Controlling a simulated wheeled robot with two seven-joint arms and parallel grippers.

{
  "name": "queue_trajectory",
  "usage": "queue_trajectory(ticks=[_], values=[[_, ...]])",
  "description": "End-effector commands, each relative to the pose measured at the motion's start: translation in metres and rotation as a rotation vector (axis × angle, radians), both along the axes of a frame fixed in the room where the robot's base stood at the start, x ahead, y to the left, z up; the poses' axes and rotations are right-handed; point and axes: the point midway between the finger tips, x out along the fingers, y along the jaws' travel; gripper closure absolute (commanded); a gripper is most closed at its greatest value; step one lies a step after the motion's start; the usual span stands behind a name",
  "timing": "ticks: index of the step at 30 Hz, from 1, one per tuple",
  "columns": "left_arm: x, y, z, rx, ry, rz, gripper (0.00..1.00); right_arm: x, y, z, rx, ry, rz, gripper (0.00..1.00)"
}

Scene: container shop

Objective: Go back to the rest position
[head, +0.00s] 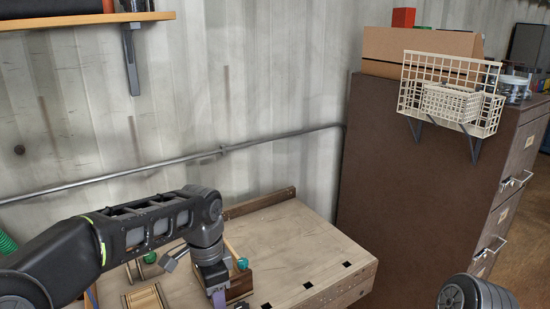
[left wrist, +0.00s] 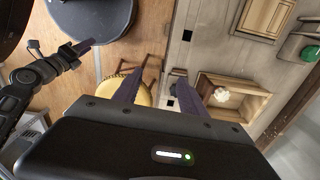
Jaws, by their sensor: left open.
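My left arm reaches in from the left in the head view, over the workbench (head: 310,255). My left gripper (head: 217,290) points down beside a small wooden box, and its tips are partly cut off or hidden. An open wooden box (left wrist: 246,101) with a white object (left wrist: 221,95) inside lies to the right of the fingers. My right gripper (left wrist: 76,52) shows at the left of the left wrist view; its jaw opening is unclear.
A wooden tray (left wrist: 265,17) and a green round item (left wrist: 311,53) lie on the bench. A yellow-seated stool (left wrist: 140,92) stands on the floor beside it. A brown cabinet (head: 420,180) with a wire basket (head: 450,85) stands right of the bench. A pipe (head: 130,176) runs along the wall.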

Motion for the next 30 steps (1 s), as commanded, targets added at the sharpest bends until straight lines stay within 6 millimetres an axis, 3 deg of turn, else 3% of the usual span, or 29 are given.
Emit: queue_trajectory(ticks=[11, 17, 20, 24, 27, 30], values=[[-0.005, -0.019, -0.083, -0.082, 0.027, 0.115, 0.51, 0.001, 0.0, 0.0, 0.0, -0.001, 0.001, 0.64], [-0.027, -0.036, -0.162, -0.168, 0.064, 0.264, 0.51, 0.001, 0.0, 0.0, 0.0, -0.002, 0.0, 0.64], [-0.052, -0.046, -0.215, -0.225, 0.096, 0.396, 0.51, 0.001, 0.0, 0.0, 0.0, -0.002, -0.001, 0.64], [-0.12, -0.059, -0.299, -0.309, 0.158, 0.704, 0.51, 0.001, 0.0, 0.0, 0.0, -0.002, -0.001, 0.64], [-0.167, -0.061, -0.334, -0.339, 0.181, 0.924, 0.51, 0.001, 0.0, 0.0, 0.0, -0.002, -0.001, 0.64], [-0.203, -0.06, -0.351, -0.346, 0.189, 1.083, 0.51, 0.001, 0.0, 0.0, 0.0, -0.002, -0.001, 0.64]])
